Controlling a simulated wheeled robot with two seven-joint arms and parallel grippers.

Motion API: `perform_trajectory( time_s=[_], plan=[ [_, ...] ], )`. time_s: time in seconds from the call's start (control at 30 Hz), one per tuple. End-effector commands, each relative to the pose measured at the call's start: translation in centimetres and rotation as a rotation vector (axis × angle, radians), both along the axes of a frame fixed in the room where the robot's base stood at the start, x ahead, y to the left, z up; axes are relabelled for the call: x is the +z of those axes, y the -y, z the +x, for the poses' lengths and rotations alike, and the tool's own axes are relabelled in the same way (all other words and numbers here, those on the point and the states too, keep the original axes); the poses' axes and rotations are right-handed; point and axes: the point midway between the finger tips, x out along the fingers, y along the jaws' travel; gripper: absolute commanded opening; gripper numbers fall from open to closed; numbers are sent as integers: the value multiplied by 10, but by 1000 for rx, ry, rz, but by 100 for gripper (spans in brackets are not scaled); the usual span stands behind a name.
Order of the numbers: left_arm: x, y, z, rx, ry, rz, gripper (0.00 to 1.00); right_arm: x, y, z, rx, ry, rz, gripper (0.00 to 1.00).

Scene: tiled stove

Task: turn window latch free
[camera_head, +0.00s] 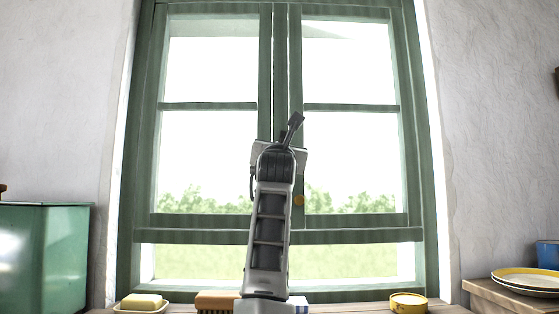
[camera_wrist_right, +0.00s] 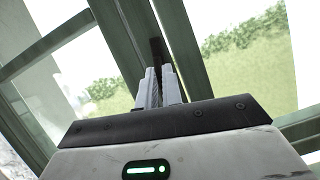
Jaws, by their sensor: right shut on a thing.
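The green window (camera_head: 281,60) is closed, with its two sashes meeting at the middle stile. In the right wrist view a dark latch handle (camera_wrist_right: 158,48) stands in front of the green middle stile. My right gripper (camera_wrist_right: 160,72) is shut on this handle, with a grey finger on either side of it. My left gripper is not in view.
A small brass-coloured knob (camera_head: 299,200) shows beside my arm. A green box (camera_head: 45,258) stands left and plates (camera_head: 527,279) lie right.

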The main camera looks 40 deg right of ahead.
Motion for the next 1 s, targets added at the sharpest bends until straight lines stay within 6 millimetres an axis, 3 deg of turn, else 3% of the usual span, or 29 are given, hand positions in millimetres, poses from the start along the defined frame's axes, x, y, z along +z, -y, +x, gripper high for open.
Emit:
perform_trajectory(
  time_s=[0.4, 0.93, 1.0],
  plan=[
    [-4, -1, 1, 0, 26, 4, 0, -4, 2, 0, 0, -124, -133, 0],
    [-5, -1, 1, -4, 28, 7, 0, -3, 2, 1, -1, -139, -149, 0],
    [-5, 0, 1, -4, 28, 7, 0, -3, 2, 1, -1, -139, -149, 24]
  ],
)
